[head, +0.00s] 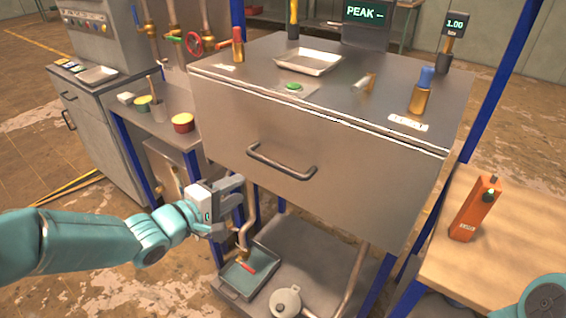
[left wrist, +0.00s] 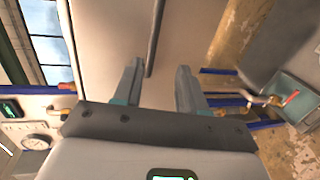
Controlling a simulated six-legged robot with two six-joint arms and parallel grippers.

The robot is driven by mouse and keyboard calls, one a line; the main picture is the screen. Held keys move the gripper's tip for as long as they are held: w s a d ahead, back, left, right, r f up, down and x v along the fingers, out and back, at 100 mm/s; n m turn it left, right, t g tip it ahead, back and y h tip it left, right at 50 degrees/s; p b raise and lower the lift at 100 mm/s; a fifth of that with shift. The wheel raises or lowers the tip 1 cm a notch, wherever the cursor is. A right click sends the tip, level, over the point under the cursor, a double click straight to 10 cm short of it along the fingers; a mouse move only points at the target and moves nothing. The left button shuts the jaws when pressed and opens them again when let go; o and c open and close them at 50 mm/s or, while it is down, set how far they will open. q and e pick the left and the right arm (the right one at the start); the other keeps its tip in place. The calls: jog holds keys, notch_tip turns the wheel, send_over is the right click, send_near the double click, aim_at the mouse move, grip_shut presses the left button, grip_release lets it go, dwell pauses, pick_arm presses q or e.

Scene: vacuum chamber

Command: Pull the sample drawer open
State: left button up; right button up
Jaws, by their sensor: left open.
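The sample drawer (head: 310,135) is a large grey metal front under the bench top and looks closed. Its dark bar handle (head: 282,163) runs across the middle of the front. My left gripper (head: 240,187) is open and empty, below and to the left of the handle, apart from it. In the left wrist view the open fingers (left wrist: 160,72) point at the drawer front (left wrist: 110,45), and the handle (left wrist: 154,35) shows as a dark bar whose near end is close to the left finger. My right gripper is not in view.
A lower shelf holds a blue-grey tray (head: 230,277) and a round lidded pot (head: 286,300). Blue posts flank the drawer. A side bench with cups (head: 183,122) stands left. A wooden table (head: 510,235) with an orange device (head: 474,208) stands right.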

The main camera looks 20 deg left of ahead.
aim_at(268, 164)
pick_arm(q)
jog(key=x, duration=0.4)
jog(key=a+x, duration=0.1)
jog(key=x, duration=0.4)
jog(key=w+r+x, duration=0.1)
jog(key=x, duration=0.4)
jog(key=shift+w+a, duration=0.15)
jog(key=shift+w, duration=0.15)
grip_shut()
